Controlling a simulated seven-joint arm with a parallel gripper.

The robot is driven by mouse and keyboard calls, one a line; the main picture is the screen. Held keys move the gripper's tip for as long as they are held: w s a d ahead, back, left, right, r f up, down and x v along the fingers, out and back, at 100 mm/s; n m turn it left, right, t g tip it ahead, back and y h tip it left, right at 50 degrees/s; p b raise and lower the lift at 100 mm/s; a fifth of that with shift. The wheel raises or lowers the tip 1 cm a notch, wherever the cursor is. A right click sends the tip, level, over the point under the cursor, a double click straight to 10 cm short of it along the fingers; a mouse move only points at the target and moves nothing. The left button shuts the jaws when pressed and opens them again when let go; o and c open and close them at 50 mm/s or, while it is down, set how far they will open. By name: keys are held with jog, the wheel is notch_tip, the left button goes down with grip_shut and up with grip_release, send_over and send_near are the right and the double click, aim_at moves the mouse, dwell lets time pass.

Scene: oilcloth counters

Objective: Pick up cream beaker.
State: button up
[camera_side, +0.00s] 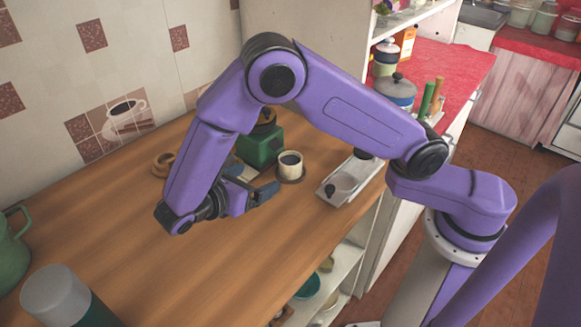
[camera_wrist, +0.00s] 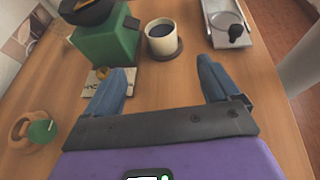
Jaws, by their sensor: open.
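The cream beaker (camera_side: 290,165) stands upright on a dark round coaster (camera_side: 293,179) on the wooden counter, with a dark inside or dark contents. In the wrist view the beaker (camera_wrist: 161,34) is ahead of the fingers, near the middle top. My gripper (camera_wrist: 163,82) is open, its two blue fingers apart with bare wood between them. In the side view my gripper (camera_side: 258,182) is to the left of the beaker, apart from it, fingers pointing toward it.
A green box-shaped grinder (camera_wrist: 105,35) stands left of the beaker. A pale tray (camera_wrist: 228,25) lies to its right. A wooden ring (camera_wrist: 32,132) with a green piece and a small printed card (camera_wrist: 95,82) lie at left. A green-and-grey flask (camera_side: 60,297) stands at the near left.

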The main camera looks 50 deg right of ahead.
aim_at(284, 167)
jog(key=x, duration=1.4)
jog(key=shift+s+f, duration=0.1)
jog(key=shift+f, duration=0.05)
jog(key=c, duration=1.2)
jog(key=shift+s, duration=0.1)
